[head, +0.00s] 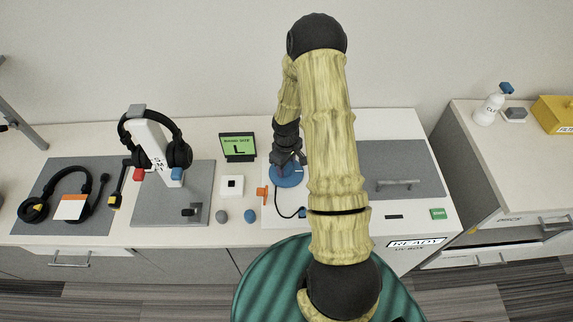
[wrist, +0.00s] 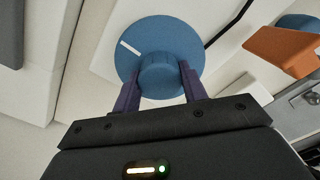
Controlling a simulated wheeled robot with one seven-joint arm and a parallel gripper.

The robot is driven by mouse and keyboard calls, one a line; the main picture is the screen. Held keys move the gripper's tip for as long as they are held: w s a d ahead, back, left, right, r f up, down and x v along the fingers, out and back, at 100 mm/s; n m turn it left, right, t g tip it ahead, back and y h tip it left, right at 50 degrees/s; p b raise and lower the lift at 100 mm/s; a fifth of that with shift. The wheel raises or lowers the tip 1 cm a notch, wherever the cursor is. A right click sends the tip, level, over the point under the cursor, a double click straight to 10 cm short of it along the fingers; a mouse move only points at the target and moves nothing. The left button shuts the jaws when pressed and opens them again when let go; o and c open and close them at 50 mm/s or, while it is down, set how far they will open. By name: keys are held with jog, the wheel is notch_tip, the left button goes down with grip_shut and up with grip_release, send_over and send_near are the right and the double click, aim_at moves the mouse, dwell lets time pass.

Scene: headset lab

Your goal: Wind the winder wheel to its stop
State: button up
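The winder wheel is a blue disc (wrist: 128,48) with a raised round knob (wrist: 160,73) and a white line mark near its edge in the wrist view. In the head view the blue wheel (head: 287,174) lies on a white panel, partly hidden under my gripper (head: 289,160). In the wrist view my gripper (wrist: 159,85) has its two dark fingers on either side of the knob. The fingers appear close to or against the knob's sides; contact is not fully clear. The white mark points to the upper left of the wrist picture.
An orange piece (head: 262,194) stands just left of the wheel, with a black cable (head: 285,208) beside it. A green-screened display (head: 238,147) stands behind left. A headset stand (head: 150,150) and grey mats are further left. A grey lid with a handle (head: 398,184) is to the right.

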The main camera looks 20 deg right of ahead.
jog(key=shift+m, duration=0.3)
jog(key=m+b, duration=0.1)
jog(key=m, duration=0.2)
jog(key=shift+m, duration=0.4)
jog(key=m+b, duration=0.1)
jog(key=m, duration=0.3)
jog(key=shift+m+b, duration=0.3)
jog(key=m, duration=0.4)
jog(key=shift+m, duration=0.3)
jog(key=shift+r+m, duration=0.1)
jog(key=shift+m, duration=2.1)
jog(key=o, duration=1)
jog(key=shift+c, duration=0.2)
notch_tip(320, 180, up, 17)
jog(key=b, duration=0.1)
jog(key=shift+r, duration=0.15)
